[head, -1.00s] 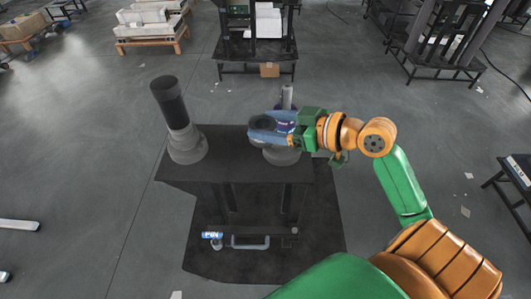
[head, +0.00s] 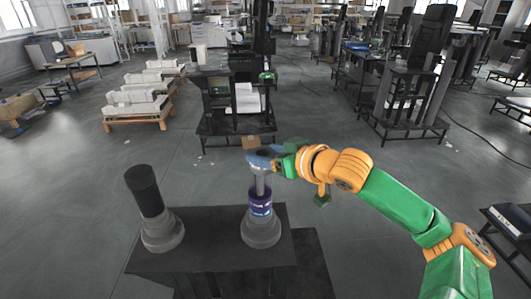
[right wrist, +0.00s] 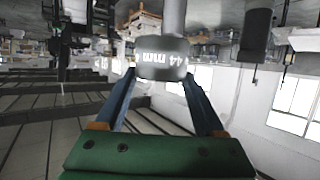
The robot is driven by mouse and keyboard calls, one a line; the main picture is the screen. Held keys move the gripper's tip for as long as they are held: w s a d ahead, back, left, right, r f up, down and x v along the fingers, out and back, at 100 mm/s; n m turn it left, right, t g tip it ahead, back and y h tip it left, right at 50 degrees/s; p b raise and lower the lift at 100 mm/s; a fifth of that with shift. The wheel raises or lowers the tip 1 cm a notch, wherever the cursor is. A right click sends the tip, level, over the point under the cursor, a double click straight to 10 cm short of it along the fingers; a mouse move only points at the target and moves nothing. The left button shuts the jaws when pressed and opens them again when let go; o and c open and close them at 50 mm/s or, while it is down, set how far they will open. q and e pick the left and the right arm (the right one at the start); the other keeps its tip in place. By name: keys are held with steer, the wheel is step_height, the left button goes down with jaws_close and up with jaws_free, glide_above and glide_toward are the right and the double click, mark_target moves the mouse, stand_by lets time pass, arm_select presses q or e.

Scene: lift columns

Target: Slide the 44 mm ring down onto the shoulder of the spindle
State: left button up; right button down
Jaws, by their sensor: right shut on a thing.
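The spindle (head: 260,186) stands on the dark stand. It has a thin grey shaft, a purple labelled band below it and a wide grey foot. My right gripper (head: 264,156) is at the shaft's upper end, its blue fingers shut on the grey 44 mm ring (right wrist: 163,58). In the right wrist view the ring sits between the fingertips (right wrist: 160,75), its label upside down, and the shaft (right wrist: 173,15) meets it. My left gripper is not in view.
A black-topped post (head: 148,205) with a grey foot stands on the stand (head: 205,262), left of the spindle. Floor around the stand is open. Behind are a dark rack (head: 236,125) and a pallet with white blocks (head: 146,110).

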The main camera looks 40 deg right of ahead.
mark_target(263, 178)
steer(key=shift+w+a+f+b, duration=0.15)
steer(key=shift+a+f+b, duration=0.3)
steer(key=shift+a, duration=0.15)
steer(key=shift+a+f+b, duration=0.15)
steer(key=shift+f+b, duration=0.1)
steer(key=shift+b, duration=0.1)
steer(key=shift+f+b, duration=1.75)
steer(key=shift+f, duration=0.25)
steer(key=shift+d+f+b, duration=0.25)
steer(key=shift+f+b, duration=0.4)
steer(key=shift+f, duration=0.25)
